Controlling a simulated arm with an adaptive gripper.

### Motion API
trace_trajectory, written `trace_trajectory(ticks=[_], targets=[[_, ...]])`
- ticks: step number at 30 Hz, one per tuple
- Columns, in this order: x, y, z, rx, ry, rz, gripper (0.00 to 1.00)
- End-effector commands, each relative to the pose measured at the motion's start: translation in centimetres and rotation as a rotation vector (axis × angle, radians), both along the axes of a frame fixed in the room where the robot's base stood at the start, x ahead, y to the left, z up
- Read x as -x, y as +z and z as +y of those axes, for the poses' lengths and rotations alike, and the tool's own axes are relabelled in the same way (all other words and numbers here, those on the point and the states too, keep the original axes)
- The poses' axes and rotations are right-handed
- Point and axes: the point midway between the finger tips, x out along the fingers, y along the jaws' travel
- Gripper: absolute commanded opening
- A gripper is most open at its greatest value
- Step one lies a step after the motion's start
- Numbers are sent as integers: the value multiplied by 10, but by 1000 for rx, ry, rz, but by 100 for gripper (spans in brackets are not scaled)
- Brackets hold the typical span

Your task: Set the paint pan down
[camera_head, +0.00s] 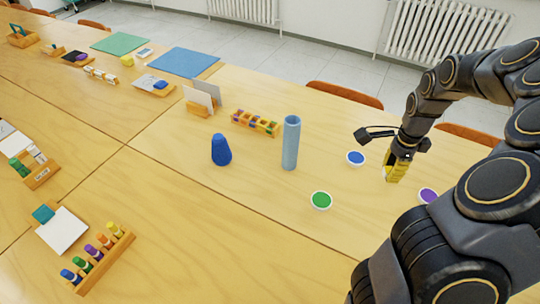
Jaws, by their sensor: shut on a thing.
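My gripper (394,174) hangs over the right part of the table, pointing down. It is shut on what looks like a yellow paint pan (389,171), seen nearly edge-on with a pale rim; the fingers and its small size hide details. I cannot tell whether it touches the table.
A tall blue cylinder (290,143) and a dark blue rounded cone (221,150) stand on the wooden table (265,215) to the left. A wooden rack (255,123) with coloured pieces lies behind them. Bare tabletop lies between the green pan and my gripper.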

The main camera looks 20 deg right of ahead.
Motion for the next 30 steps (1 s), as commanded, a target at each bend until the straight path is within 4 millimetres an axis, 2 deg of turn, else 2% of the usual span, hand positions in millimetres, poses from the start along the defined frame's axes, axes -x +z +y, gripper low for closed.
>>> trace_trajectory(ticks=[1,5,10,16,19,22,26,30], targets=[[-19,16,6,7,92,-4,1],[-65,59,35,11,351,-6,1],[-116,107,96,9,675,-4,1],[-161,141,177,7,961,-1,1],[-181,144,211,5,1022,1,1],[-201,133,236,0,995,5,1],[-225,108,247,-1,854,5,1],[-250,68,246,-2,620,7,1]])
